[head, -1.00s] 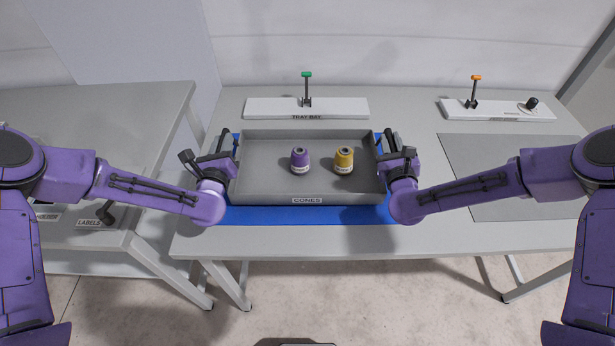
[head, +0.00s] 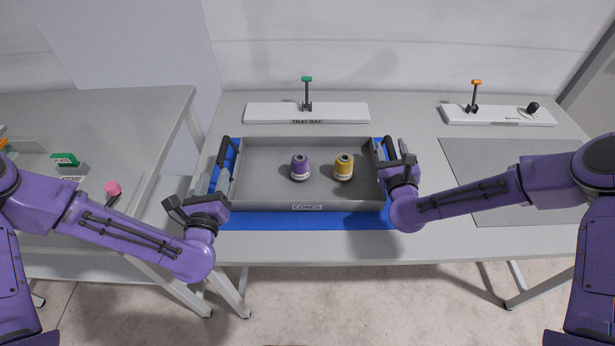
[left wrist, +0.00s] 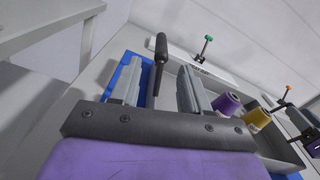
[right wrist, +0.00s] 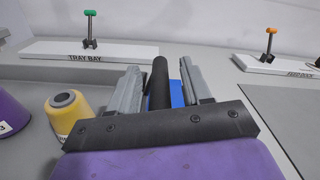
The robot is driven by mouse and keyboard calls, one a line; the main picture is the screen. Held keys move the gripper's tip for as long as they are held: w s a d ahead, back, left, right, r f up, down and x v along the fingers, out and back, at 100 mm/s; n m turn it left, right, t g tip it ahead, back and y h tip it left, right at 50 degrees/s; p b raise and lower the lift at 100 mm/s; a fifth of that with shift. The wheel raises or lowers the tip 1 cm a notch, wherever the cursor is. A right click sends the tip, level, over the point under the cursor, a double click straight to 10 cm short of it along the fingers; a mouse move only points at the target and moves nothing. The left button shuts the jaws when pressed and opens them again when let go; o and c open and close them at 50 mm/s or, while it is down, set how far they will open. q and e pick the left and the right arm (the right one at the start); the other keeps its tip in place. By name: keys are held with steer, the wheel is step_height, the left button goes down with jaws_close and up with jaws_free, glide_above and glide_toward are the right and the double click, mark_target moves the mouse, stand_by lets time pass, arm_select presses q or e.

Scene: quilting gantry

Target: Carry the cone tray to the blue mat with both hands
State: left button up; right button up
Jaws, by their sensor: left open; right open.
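The grey cone tray (head: 262,203), labelled CONES, rests on the blue mat (head: 300,221), which shows along its front and sides. A purple cone (head: 299,168) and a yellow cone (head: 343,168) stand upright in it. My left gripper (head: 207,181) is open and empty, off the tray's left handle (head: 224,151); that handle also shows beyond the fingers in the left wrist view (left wrist: 161,50). My right gripper (head: 388,150) is open at the tray's right end, with the right handle (right wrist: 159,85) between its fingers in the right wrist view.
A white TRAY BAY strip (head: 340,113) with a green-topped post stands behind the tray. Another white strip (head: 512,116) with an orange-topped post is at the back right. A grey panel (head: 500,160) lies right of the mat. A second table (head: 90,130) stands left across a gap.

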arm_select(q)
steer(key=shift+s, duration=0.9)
arm_select(e)
steer(key=s, duration=1.2)
